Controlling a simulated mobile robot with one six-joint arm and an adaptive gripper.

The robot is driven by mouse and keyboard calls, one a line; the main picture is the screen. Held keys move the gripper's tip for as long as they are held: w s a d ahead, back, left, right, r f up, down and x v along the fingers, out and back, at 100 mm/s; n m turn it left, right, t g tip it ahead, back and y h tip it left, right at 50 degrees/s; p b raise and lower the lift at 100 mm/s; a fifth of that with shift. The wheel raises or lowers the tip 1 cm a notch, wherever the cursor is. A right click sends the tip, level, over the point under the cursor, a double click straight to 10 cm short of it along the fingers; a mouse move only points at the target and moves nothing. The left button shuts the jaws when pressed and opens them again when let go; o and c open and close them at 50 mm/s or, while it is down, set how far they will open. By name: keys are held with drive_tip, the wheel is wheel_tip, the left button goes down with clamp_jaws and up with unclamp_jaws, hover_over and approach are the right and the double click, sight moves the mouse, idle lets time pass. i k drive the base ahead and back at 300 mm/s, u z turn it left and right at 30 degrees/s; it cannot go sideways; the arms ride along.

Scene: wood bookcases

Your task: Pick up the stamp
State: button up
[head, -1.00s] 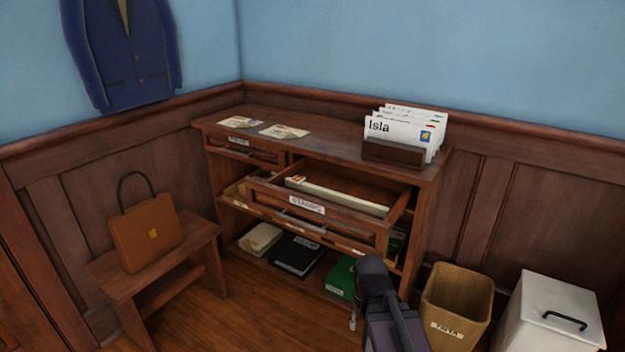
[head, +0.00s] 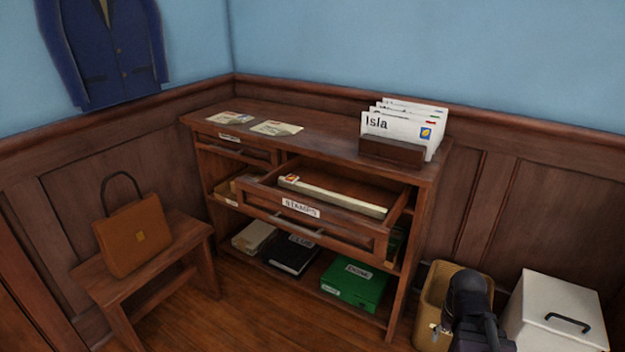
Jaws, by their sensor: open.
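A small stamp (head: 291,179) with an orange-red mark shows at the left end of a long pale strip or box (head: 335,195) inside the open drawer labelled STAMPS (head: 300,208). The drawer is pulled out from the wooden desk. My gripper (head: 436,330) is only partly in view at the lower right, in front of the wicker bin. It is open, apart from the drawer and the stamp, and to the right of and below them. Most of its fingers are hidden behind my dark arm.
Envelopes marked Isla (head: 400,130) stand in a wooden holder (head: 391,152) on the desk top (head: 330,140). Papers (head: 276,128) lie to the left. A green box (head: 353,283) is on the bottom shelf. A brown bag (head: 135,235) sits on a stool; a white bin (head: 555,315) stands right.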

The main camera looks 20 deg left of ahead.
sight(291, 178)
drive_tip(key=z, duration=0.15)
drive_tip(key=k, duration=1.25)
drive_tip(key=u, duration=0.85)
drive_tip(key=i, duration=1)
